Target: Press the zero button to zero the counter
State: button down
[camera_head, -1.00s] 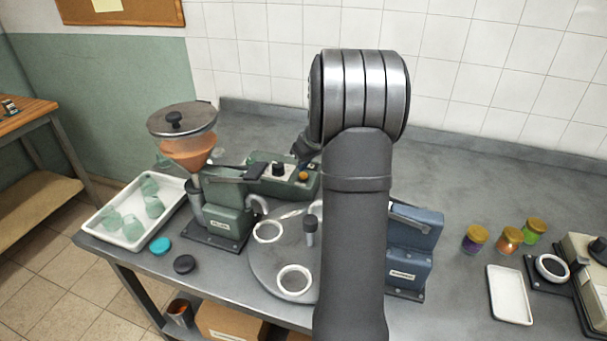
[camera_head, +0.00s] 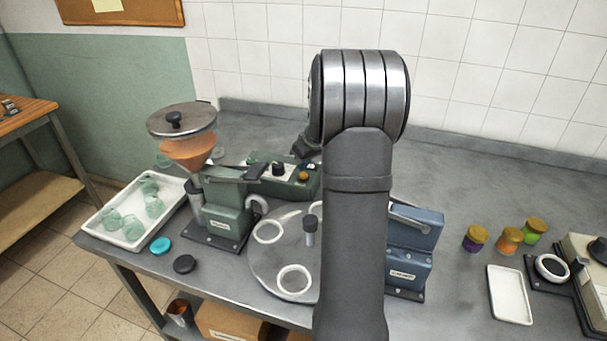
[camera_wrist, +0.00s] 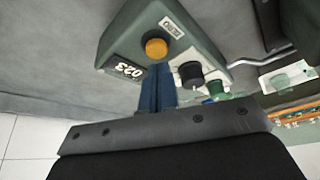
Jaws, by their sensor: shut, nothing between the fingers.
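The zero button is a round orange button (camera_wrist: 156,48) on a grey-green counter box, beside a label reading ZERO (camera_wrist: 171,27). The counter display (camera_wrist: 125,71) reads 023. In the head view, the box (camera_head: 270,186) stands at the back of the bench, with the orange button (camera_head: 303,176) near its right end. My gripper (camera_wrist: 160,72) is shut and empty. In the wrist view its blue fingertips appear just below the button, and a gap seems to show. In the head view my arm hides most of the gripper.
A black knob (camera_wrist: 190,73) sits on the same box, close to the fingers. The filling machine with its hopper (camera_head: 188,150) stands left of the box. A round turntable (camera_head: 262,278) is in front, and a blue machine (camera_head: 412,250) stands at right.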

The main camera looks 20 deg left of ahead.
jog(key=shift+f, duration=0.85)
dwell(0.4)
jog(key=shift+r, duration=3.55)
jog(key=s+d+r, duration=0.2)
jog(key=s+r, duration=0.2)
jog(key=r, duration=0.3)
jog(key=shift+s, duration=0.35)
send_over(304, 175)
notch_tip(304, 175, down, 7)
jog(key=shift+s+r, duration=0.1)
jog(key=shift+f, duration=0.4)
